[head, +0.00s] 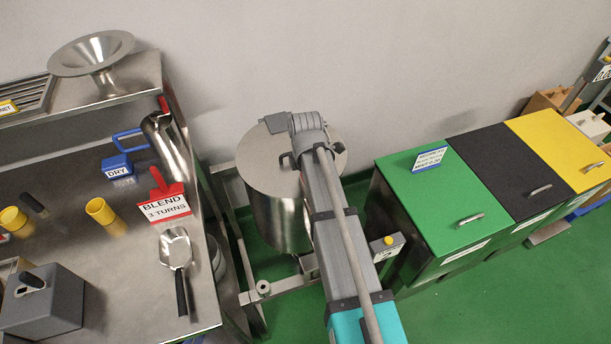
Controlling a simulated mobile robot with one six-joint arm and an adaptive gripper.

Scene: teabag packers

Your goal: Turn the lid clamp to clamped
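A steel drum (268,212) with a round, flat lid (262,170) stands in a light metal frame at the middle of the head view. My arm reaches up from the bottom and crosses the lid's right part, with its far end over the back of the lid. My gripper's fingers cannot be made out; the arm seems to hide them. Small dark parts (285,160) show beside the arm over the lid, but I cannot tell whether they belong to the lid or to my arm. I cannot make out the lid clamp or its position.
A steel bench (120,235) at left holds a scoop (177,265), a metal jug (166,140), yellow cups and a red "BLEND 3 TURNS" sign (168,205). Green (450,200), black (505,165) and yellow (560,150) lidded bins stand right. A post with a yellow button (388,241) is beside my arm.

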